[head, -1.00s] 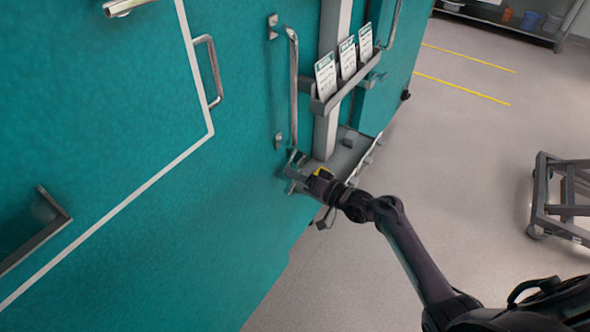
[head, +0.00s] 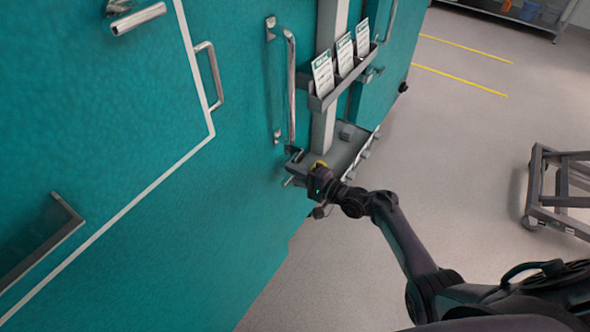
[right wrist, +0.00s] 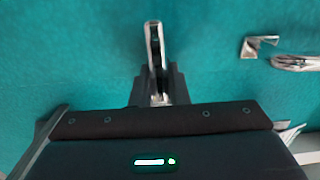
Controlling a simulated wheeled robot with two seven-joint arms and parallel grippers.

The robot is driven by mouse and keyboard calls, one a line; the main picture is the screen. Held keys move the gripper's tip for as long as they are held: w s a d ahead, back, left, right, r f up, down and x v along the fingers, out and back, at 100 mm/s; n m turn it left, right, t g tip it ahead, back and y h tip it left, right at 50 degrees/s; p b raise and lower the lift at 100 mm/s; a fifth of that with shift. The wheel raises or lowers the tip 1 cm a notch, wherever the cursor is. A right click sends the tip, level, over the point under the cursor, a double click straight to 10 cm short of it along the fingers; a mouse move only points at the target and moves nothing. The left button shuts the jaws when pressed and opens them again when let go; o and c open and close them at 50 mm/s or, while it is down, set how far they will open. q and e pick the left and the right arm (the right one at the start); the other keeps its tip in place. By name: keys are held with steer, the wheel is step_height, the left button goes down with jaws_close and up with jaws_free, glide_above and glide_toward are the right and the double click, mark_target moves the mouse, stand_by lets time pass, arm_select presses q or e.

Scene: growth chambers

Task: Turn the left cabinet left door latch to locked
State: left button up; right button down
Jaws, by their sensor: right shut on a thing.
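The teal cabinet door (head: 235,170) fills the left and middle of the head view. A small metal latch (right wrist: 153,45) stands out from the teal face in the right wrist view, pointing up in that picture. My right gripper (head: 293,172) is at this latch, below the long vertical door handle (head: 291,85). In the right wrist view my right gripper (right wrist: 157,88) is shut on the latch, with its fingers around it. The gripper hides most of the latch in the head view. My left gripper is not in view.
A grey rack with white cards (head: 345,55) is fixed to a post right of the door handle. A grey ledge (head: 345,155) lies behind my right gripper. A metal cart (head: 560,190) stands at the right. The floor between is clear.

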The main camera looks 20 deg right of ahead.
stand_by(0.5)
steer(key=c, duration=1.4)
jaws_free()
steer(key=shift+s+d, duration=0.1)
steer(key=v, duration=0.7)
steer(key=shift+s+d, duration=0.2)
steer(key=shift+s, duration=0.05)
